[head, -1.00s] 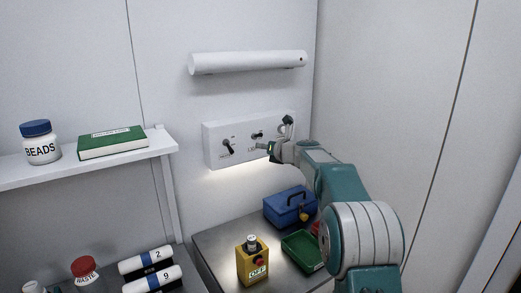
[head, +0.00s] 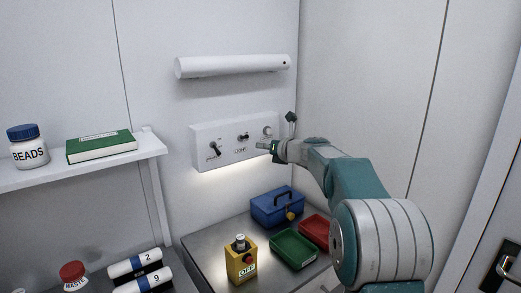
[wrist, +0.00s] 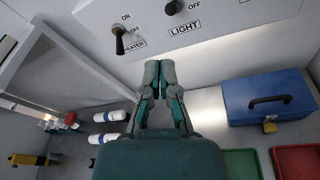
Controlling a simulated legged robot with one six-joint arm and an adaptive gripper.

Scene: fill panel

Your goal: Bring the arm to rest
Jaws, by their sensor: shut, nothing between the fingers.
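My gripper (head: 268,146) is in front of the white wall panel (head: 207,133), just below its right part, and is empty. In the wrist view my gripper (wrist: 159,75) has its fingertips together, below the panel (wrist: 230,14). The panel carries a heater switch (wrist: 119,42) at the left and a light switch (wrist: 174,7) to its right. A third round control (head: 267,131) sits at the panel's right end. My arm is stretched out from the lower right; no gap shows between the fingertips and each other.
Below the panel, a metal bench (head: 205,250) holds a blue padlocked box (head: 272,208), green tray (head: 294,249), red tray (head: 315,229) and yellow OFF box (head: 240,262). At left, a shelf (head: 150,145) bears a beads jar (head: 28,150) and green book (head: 100,146).

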